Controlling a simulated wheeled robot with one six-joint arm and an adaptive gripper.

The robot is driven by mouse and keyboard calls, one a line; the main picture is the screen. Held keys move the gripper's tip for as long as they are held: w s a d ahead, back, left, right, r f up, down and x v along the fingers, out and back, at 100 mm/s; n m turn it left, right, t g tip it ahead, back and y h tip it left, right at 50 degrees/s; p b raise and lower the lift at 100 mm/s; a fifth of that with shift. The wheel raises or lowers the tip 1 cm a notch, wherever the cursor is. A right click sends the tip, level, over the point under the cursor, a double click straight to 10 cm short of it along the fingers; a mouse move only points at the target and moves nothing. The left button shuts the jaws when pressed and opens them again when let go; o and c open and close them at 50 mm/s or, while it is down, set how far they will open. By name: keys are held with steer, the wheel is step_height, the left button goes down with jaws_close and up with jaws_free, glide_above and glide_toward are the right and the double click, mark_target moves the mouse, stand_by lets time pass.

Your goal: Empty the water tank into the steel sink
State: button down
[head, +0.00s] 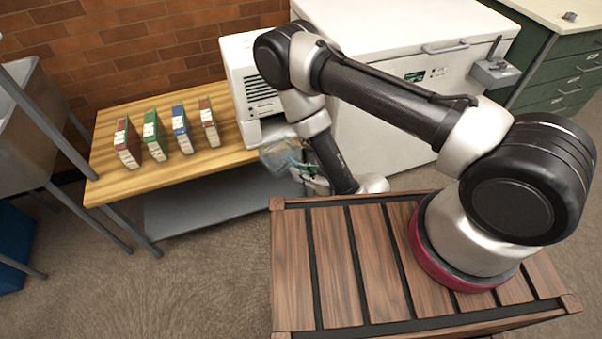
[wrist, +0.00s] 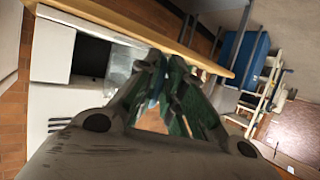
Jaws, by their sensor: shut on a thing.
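The water tank (head: 282,155) is a clear, see-through box at the front right corner of the wooden table, just below the white dehumidifier (head: 250,85). My gripper (head: 308,174) is shut on its near side. In the wrist view the fingertips (wrist: 165,85) meet at the tank (wrist: 122,62), beside a dark opening in the white housing (wrist: 52,50). The tank looks mostly outside the housing; its far end and any water level cannot be made out. The steel sink (head: 30,125) stands at the far left, only partly in view.
Several bound volumes (head: 154,136) stand on the wooden table (head: 105,178) between dehumidifier and sink. A grey lower shelf (head: 205,205) is bare. A white chest freezer (head: 385,120) stands close on the right. A blue bin (head: 14,245) is under the sink. Carpet in front is clear.

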mark_target(295, 163)
steer(key=shift+s+d+r, duration=0.1)
steer(key=shift+s+r, duration=0.05)
steer(key=shift+r, duration=0.95)
steer(key=shift+s+r, duration=0.1)
steer(key=shift+r, duration=1)
